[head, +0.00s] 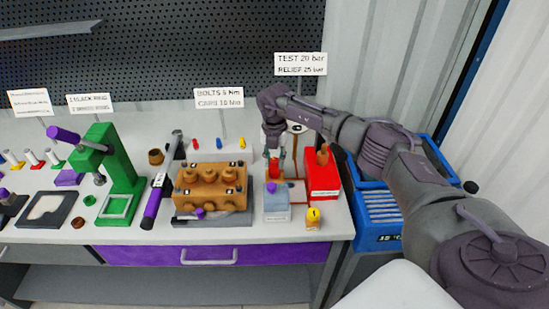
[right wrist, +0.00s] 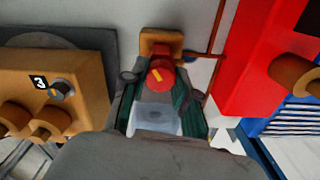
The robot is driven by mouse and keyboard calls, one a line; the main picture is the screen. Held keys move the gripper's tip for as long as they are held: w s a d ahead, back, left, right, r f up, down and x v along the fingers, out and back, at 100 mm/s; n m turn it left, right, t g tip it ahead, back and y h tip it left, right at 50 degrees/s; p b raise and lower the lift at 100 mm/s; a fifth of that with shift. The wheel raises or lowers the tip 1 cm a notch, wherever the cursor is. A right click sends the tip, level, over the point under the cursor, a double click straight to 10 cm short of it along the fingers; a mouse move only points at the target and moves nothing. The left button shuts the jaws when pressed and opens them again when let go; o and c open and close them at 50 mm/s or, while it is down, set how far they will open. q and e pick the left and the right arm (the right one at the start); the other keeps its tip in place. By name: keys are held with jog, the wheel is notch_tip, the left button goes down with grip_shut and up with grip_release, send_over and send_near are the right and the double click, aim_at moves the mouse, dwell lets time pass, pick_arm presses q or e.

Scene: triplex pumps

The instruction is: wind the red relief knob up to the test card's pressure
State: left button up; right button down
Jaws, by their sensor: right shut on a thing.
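The red relief knob (right wrist: 160,77) has a yellow mark on top and sits on a brass-coloured block (right wrist: 160,40) in the right wrist view. My right gripper (right wrist: 160,95) is shut on it from above. In the head view the red knob (head: 273,166) shows between the fingers of my right gripper (head: 274,155). The test card (head: 300,64) reads TEST 20 bar, RELIEF 25 bar. A round white gauge (head: 297,127) is partly hidden behind my right wrist, and its needle is too small to read. My left gripper is not in view.
A red box (head: 322,178) stands close to the right of the knob. The brass pump block (head: 210,185) is to the left. A blue crate (head: 385,200) is at the right.

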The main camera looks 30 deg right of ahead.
aim_at(274, 160)
jog(key=m+p, duration=0.2)
jog(key=m, duration=0.4)
jog(key=shift+w+r, duration=0.1)
jog(key=shift+r, duration=0.05)
jog(key=m+p, duration=0.2)
jog(key=m, duration=0.3)
jog(key=shift+m, duration=0.4)
jog(key=c, duration=0.9)
grip_release()
jog(key=shift+o, duration=0.2)
notch_tip(274, 160, up, 12)
